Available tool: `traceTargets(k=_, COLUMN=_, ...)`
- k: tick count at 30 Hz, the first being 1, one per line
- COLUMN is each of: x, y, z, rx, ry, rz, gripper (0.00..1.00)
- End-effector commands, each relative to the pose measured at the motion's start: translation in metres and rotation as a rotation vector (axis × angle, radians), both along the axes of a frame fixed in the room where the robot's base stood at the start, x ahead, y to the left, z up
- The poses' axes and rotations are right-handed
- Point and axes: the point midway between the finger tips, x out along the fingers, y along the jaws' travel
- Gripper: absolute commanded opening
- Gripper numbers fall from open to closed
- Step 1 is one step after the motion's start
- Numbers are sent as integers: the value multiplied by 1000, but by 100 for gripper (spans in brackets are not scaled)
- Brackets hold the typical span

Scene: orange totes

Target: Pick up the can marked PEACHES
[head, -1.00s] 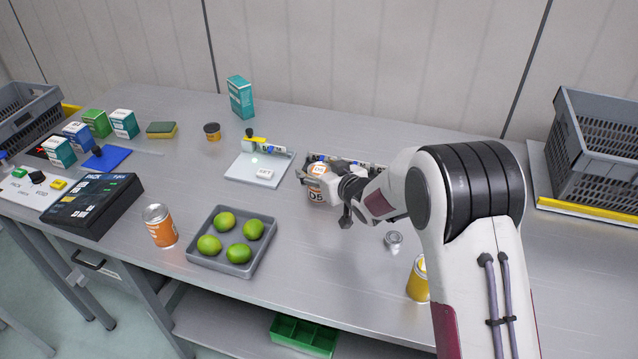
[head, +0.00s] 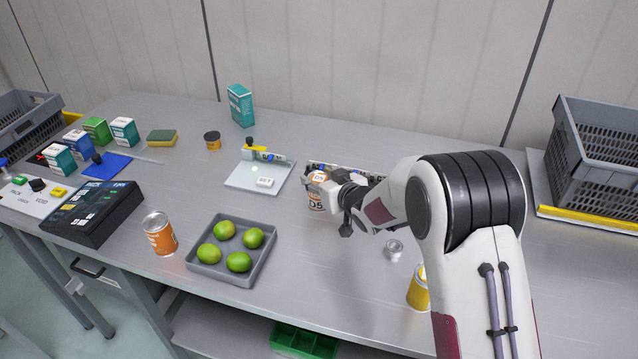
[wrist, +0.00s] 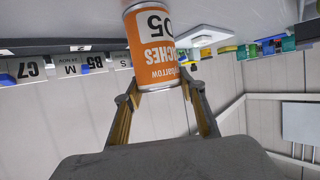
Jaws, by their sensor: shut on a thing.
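In the wrist view the can (wrist: 158,48) appears upside down, with the letters CHES readable. My gripper (head: 330,190) is shut on the can from the right, one finger on each side in the wrist view. The can looks upright. I cannot tell whether its base touches the bench.
Another orange can (head: 160,234) stands front left, beside a grey tray (head: 203,268) of green limes. A yellow can (head: 418,288) and a small metal item (head: 394,250) are near my arm. A strip of labelled items (head: 347,168) lies behind the gripper. A pale board (head: 245,182) is left of it.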

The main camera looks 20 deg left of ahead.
Motion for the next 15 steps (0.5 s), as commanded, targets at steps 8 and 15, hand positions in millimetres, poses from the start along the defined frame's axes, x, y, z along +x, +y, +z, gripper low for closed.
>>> traceTargets(k=8, x=1, y=1, z=21, rx=2, ry=-5, rz=1, gripper=9)
traceTargets(k=15, x=1, y=1, z=55, rx=3, ry=-6, rz=1, gripper=9)
